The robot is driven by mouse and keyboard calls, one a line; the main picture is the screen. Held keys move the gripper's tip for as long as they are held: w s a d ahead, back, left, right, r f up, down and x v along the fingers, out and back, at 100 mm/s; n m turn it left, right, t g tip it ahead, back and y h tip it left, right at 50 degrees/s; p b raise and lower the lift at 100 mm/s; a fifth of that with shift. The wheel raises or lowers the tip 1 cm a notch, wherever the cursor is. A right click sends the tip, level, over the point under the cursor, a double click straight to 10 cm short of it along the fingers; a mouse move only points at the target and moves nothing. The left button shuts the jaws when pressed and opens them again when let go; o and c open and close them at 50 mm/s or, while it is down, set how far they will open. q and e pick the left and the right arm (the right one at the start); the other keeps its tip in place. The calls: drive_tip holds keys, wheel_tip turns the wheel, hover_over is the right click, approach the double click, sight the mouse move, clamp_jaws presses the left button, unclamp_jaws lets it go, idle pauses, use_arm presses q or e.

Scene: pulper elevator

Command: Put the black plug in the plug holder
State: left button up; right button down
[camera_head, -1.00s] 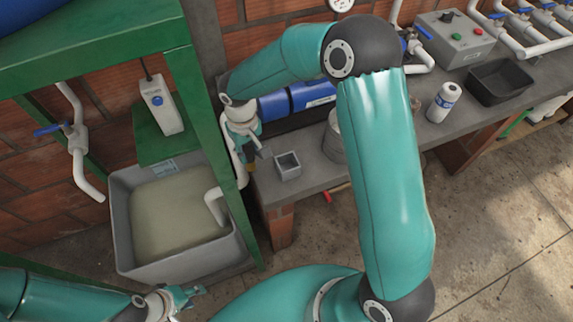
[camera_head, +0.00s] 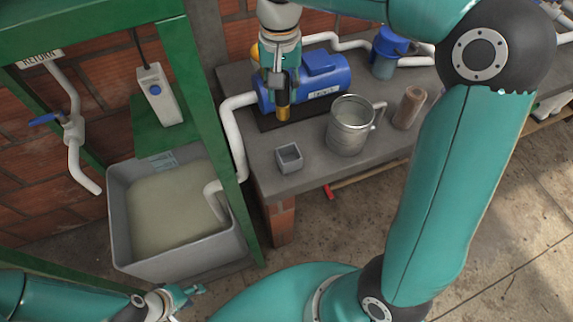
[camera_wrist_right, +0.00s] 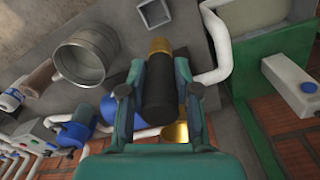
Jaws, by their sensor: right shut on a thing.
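The black plug (camera_wrist_right: 160,85) is a dark cylinder with a brass end. My right gripper (camera_wrist_right: 155,95) is shut around its body. In the head view, my right gripper (camera_head: 281,72) holds the plug (camera_head: 284,98) roughly upright, brass end down, in front of the blue pump. The plug holder, a small grey open square box (camera_head: 289,158), stands on the bench nearer the front edge, apart from the plug. It shows at the top of the wrist view (camera_wrist_right: 155,12), and looks empty. My left gripper (camera_head: 180,298) is low at the left, away from these; its jaw gap is unclear.
A metal mug (camera_head: 350,128) stands right of the holder, with a brown cylinder (camera_head: 409,108) beyond it. The blue pump (camera_head: 318,85) is behind. A white pipe (camera_head: 236,135), green post (camera_head: 206,120) and grey water tub (camera_head: 115,215) are at the left.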

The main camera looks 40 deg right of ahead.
sight(288, 111)
drive_tip(key=shift+s+d+r+m, duration=0.3)
drive_tip(key=shift+s+r, duration=0.25)
drive_tip(key=shift+r, duration=0.2)
drive_tip(key=f, duration=1.9)
drive_tip(key=shift+s, duration=0.2)
drive_tip(key=shift+f, duration=0.1)
drive_tip(key=shift+f, duration=0.15)
drive_tip(key=c, duration=0.8)
unclamp_jaws()
drive_tip(key=shift+c, duration=0.2)
wheel_tip(288, 111, up, 12)
drive_tip(key=shift+r, duration=0.2)
